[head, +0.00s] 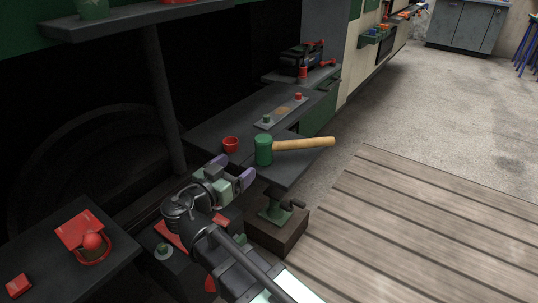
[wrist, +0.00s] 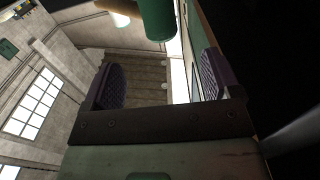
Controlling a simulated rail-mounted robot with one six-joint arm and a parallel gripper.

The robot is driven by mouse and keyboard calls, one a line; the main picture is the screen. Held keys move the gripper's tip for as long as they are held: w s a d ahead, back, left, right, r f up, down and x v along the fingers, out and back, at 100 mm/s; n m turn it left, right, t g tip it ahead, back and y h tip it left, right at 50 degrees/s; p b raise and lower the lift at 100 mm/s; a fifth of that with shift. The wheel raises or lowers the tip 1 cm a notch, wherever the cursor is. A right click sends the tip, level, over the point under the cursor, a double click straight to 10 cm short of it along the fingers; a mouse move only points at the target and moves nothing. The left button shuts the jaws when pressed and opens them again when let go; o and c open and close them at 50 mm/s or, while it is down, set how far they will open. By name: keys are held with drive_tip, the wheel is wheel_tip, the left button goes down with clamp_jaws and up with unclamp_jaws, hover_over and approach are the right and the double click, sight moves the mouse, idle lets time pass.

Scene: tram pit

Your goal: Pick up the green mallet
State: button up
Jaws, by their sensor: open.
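The green mallet has a green cylindrical head (head: 264,150) and a pale wooden handle (head: 303,144). It lies on a dark grey shelf (head: 295,174), head toward the left, with its handle pointing right to the shelf's edge. My gripper (head: 232,172) is open and empty, just left of and nearer than the mallet head, with purple pads on its fingers. In the wrist view my gripper (wrist: 160,84) shows both pads apart. There the green head (wrist: 157,18) and part of the handle (wrist: 114,8) show at the top, beyond the fingertips.
A red cup (head: 231,145) stands close to the left of the mallet head. Behind are a plate with green and red knobs (head: 282,111), a red can (head: 303,73) and a black toolbox (head: 301,58). A dark post (head: 163,95) rises at left. Wooden decking (head: 420,220) at right is clear.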

sight(258, 149)
drive_tip(key=x, duration=1.1)
drive_tip(key=shift+s, duration=0.1)
drive_tip(key=c, duration=1.3)
drive_tip(key=shift+r, duration=0.25)
drive_tip(key=shift+c, duration=0.8)
wheel_tip(258, 149, up, 20)
drive_tip(key=p, duration=2)
drive_tip(key=shift+f, duration=0.25)
